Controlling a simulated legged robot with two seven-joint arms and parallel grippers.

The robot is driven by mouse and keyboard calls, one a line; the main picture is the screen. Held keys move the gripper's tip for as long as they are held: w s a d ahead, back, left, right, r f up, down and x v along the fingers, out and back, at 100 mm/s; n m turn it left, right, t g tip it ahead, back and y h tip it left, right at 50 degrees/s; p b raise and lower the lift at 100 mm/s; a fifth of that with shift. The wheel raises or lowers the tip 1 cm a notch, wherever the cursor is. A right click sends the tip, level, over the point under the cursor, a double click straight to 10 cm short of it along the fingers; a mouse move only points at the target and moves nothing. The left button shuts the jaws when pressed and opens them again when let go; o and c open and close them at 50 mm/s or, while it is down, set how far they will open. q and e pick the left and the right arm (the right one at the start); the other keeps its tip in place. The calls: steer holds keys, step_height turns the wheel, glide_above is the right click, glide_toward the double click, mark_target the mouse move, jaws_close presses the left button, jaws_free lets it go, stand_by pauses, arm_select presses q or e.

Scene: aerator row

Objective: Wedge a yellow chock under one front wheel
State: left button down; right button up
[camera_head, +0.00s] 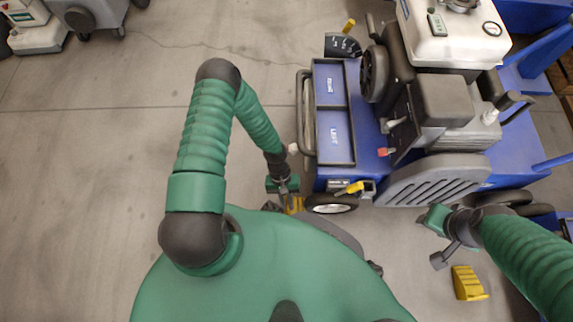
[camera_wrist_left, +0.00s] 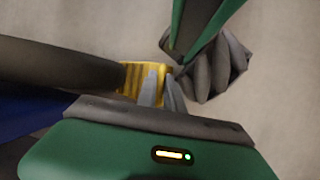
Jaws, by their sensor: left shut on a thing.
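A yellow chock (camera_head: 294,206) is in my left gripper (camera_head: 290,196), low at the left side of the blue machine's front wheel (camera_head: 332,204). My left gripper is shut on it. In the left wrist view the ribbed chock (camera_wrist_left: 131,82) shows beside the grey fingertips (camera_wrist_left: 160,92), with its left end right at the dark wheel (camera_wrist_left: 60,68). I cannot tell whether they touch. My body hides part of the chock in the head view. A second yellow chock (camera_head: 467,283) lies on the floor. My right gripper (camera_head: 440,240) is above and left of it, apart from it.
The blue machine (camera_head: 371,120), with a tray marked LEFT (camera_head: 334,137) and an engine on top, fills the right side. A dark bar (camera_head: 305,118) runs along its left edge. Other machines (camera_head: 85,15) stand at the top left.

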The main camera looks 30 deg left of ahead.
arm_select(q)
steer(key=shift+s, duration=0.1)
steer(key=c, duration=1.4)
jaws_free()
steer(key=p+v, duration=0.9)
steer(key=v, duration=0.8)
steer(key=shift+d, duration=0.15)
